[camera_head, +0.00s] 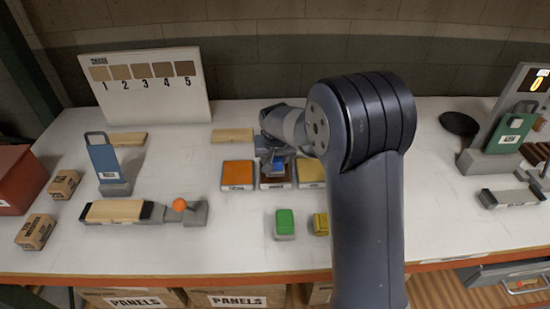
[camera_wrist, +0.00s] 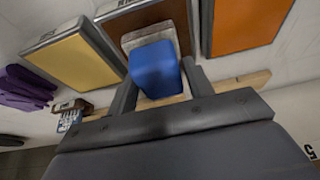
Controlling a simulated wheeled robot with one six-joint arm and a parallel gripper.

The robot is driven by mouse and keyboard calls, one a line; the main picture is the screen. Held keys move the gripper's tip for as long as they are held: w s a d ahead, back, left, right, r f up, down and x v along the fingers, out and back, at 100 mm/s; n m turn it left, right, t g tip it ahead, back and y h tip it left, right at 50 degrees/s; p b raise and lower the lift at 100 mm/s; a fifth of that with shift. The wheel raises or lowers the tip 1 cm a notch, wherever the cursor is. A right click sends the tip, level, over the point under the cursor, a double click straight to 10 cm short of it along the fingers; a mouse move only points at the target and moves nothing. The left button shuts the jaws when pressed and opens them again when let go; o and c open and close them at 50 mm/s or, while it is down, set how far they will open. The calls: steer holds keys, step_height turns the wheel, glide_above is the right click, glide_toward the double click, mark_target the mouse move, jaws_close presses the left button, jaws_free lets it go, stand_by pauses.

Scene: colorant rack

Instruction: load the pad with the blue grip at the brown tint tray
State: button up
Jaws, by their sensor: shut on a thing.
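The brown tint tray (camera_head: 275,185) lies between an orange tray (camera_head: 238,175) and a yellow tray (camera_head: 311,172). In the wrist view the brown tray (camera_wrist: 165,14) shows behind the pad. My gripper (camera_head: 274,163) is over the brown tray. In the wrist view my gripper (camera_wrist: 160,84) is shut on the blue grip (camera_wrist: 154,70) of the pad. The pad's pale body (camera_wrist: 146,36) shows beyond the grip, at the brown tray's surface or just over it; I cannot tell if they touch. Its underside is hidden.
A green-gripped pad (camera_head: 285,222) and a yellow-gripped pad (camera_head: 321,223) stand in front of the trays. A board with numbered swatches (camera_head: 148,88) stands at the back left. A wooden panel (camera_head: 115,211) lies in a fixture with an orange knob at the left.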

steer(key=shift+r+p, duration=1.65)
steer(key=shift+r, duration=1.45)
steer(key=shift+f, duration=0.1)
